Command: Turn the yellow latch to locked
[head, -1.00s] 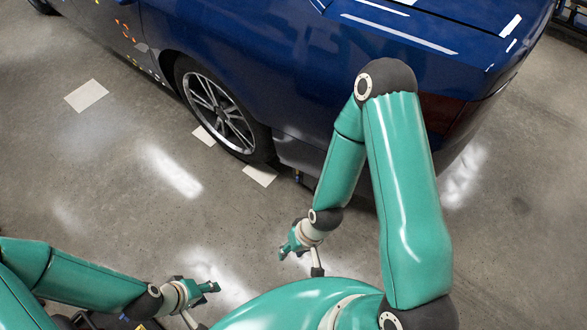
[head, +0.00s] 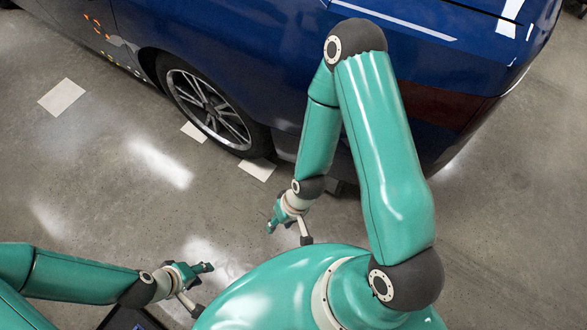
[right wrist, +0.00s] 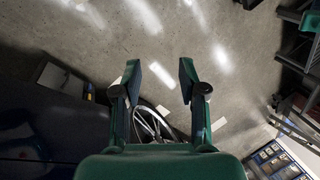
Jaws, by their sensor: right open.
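I cannot make out the yellow latch in either view. My right gripper (head: 288,234) hangs low over the bare floor beside the car, below the rear wheel in the head view. In the right wrist view its two dark fingers (right wrist: 159,78) stand wide apart with nothing between them but floor. My left gripper (head: 200,288) is at the lower left of the head view, over the floor. Its fingers look spread apart, with nothing visible between them.
A blue car (head: 230,45) fills the top, its rear wheel (head: 210,108) near my right arm. White floor sheets (head: 61,97) lie on the concrete. Dark racks (right wrist: 300,45) and a case with bright compartments (right wrist: 275,160) are at the right in the wrist view.

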